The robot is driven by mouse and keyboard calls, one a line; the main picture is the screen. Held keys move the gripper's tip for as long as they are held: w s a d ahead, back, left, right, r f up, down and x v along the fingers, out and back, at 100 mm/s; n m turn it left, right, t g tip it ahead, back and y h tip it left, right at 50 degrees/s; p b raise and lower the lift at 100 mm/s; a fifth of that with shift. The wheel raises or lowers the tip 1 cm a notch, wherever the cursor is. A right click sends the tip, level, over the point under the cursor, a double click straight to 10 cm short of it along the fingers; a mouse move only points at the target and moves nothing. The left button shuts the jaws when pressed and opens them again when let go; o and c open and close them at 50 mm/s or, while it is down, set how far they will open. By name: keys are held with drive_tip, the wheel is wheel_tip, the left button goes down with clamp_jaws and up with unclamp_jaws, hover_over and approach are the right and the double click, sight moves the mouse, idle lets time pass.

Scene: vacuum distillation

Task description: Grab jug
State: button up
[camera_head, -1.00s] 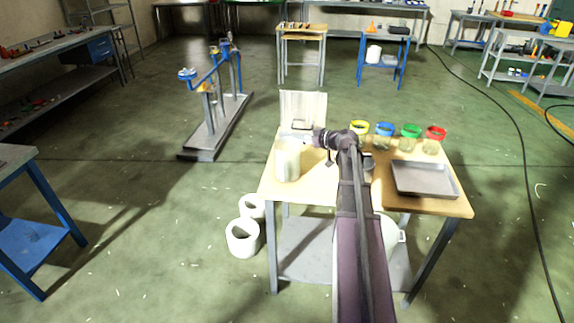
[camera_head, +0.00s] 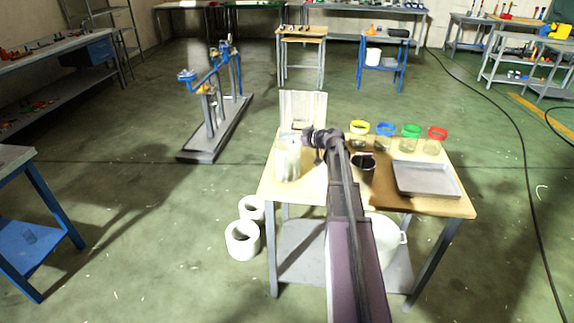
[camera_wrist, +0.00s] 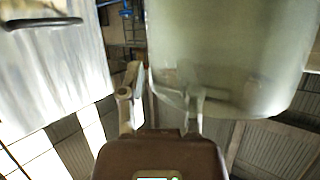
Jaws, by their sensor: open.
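A pale, translucent, jug-like container (camera_head: 287,165) stands upright at the left end of the table in the head view. My gripper (camera_head: 308,138) is beside its upper right edge there; the fingers are too small to make out. In the wrist view a large translucent greenish vessel (camera_wrist: 232,50), probably the same jug, fills the upper right. My gripper (camera_wrist: 147,80) is open there, with the right finger overlapping the vessel's lower left edge. I cannot tell whether it touches. Nothing shows held between the fingers.
A cream panel (camera_head: 312,104) stands behind the container. A black cup (camera_head: 363,170), a grey tray (camera_head: 427,180) and jars with coloured rings (camera_head: 385,130) are to the right. A pale panel with a dark handle (camera_wrist: 50,65) is left in the wrist view.

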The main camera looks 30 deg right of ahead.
clamp_jaws()
drive_tip(key=shift+r, duration=0.2)
idle(0.4)
wheel_tip(320, 180, up, 3)
drive_tip(key=p, duration=0.3)
drive_tip(key=s+r+p, duration=0.1)
drive_tip(key=s+p, duration=0.1)
drive_tip(key=s, duration=1.4)
drive_tip(key=shift+d+r, duration=0.3)
drive_tip(key=shift+d, duration=0.15)
